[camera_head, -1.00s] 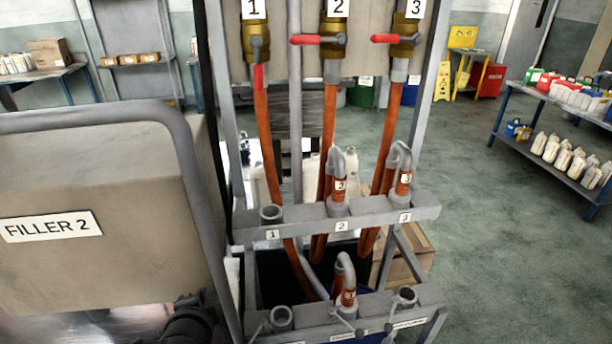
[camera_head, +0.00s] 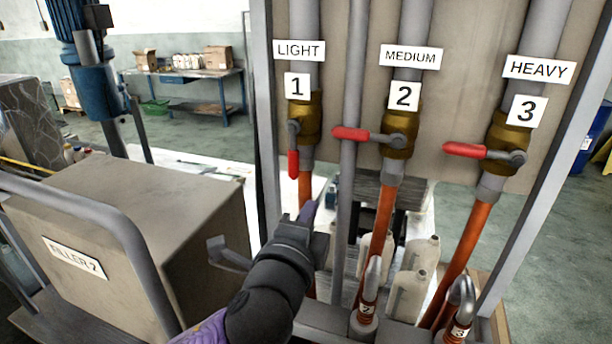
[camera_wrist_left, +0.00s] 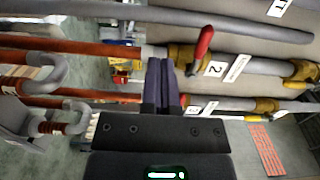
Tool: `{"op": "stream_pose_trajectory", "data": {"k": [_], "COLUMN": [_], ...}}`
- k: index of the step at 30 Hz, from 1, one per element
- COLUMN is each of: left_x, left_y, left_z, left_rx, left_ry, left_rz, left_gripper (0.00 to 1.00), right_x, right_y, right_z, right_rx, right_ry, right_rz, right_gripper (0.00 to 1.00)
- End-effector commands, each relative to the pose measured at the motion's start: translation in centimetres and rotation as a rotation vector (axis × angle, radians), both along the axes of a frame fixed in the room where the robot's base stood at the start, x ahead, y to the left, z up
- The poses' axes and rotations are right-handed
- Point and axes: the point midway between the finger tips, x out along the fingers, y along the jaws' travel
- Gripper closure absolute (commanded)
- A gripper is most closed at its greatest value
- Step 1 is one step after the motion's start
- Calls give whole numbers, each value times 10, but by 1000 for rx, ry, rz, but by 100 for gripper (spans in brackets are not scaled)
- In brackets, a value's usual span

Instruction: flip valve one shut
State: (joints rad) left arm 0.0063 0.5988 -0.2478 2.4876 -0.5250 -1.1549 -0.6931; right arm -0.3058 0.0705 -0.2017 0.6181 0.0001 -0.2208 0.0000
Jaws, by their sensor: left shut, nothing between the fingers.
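Valve one (camera_head: 306,118) is a brass valve under the signs "LIGHT" and "1" in the head view. Its red handle (camera_head: 293,163) hangs straight down along the pipe. My left gripper (camera_head: 308,212) is below that handle, in front of the orange hose, with its purple fingers pointing up. It is apart from the handle in the picture. In the left wrist view, the left gripper (camera_wrist_left: 160,85) is shut and empty, with valve two's red handle (camera_wrist_left: 203,42) beyond it. The "1" sign (camera_wrist_left: 277,8) shows at the top right edge. My right gripper is out of view.
Valve two (camera_head: 398,130) and valve three (camera_head: 503,143) have red handles pointing left, across their pipes. A grey upright (camera_head: 346,200) stands between pipes one and two. The Filler 2 box (camera_head: 130,210) and its rail are at left. Pale bottles (camera_head: 410,290) stand behind the hoses.

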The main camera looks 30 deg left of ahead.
Motion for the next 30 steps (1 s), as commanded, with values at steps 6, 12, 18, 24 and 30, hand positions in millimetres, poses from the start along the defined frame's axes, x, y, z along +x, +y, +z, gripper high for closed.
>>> {"op": "stream_pose_trajectory", "data": {"k": [6, 12, 18, 24, 30], "left_x": [42, 84, 87, 87, 87], "left_y": [13, 25, 54, 66, 66], "left_z": [2, 2, 1, 0, 0], "left_rx": [0, -1, 1, -2, -1], "left_ry": [1, 1, 2, 2, 1], "left_rz": [4, 3, 2, 1, 0], "left_gripper": [100, 100, 100, 100, 100], "right_x": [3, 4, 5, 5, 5], "right_y": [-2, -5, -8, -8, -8], "right_z": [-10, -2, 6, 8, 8], "right_rx": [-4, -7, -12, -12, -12], "right_ry": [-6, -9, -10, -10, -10], "right_rz": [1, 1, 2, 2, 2], "right_gripper": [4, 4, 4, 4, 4]}}
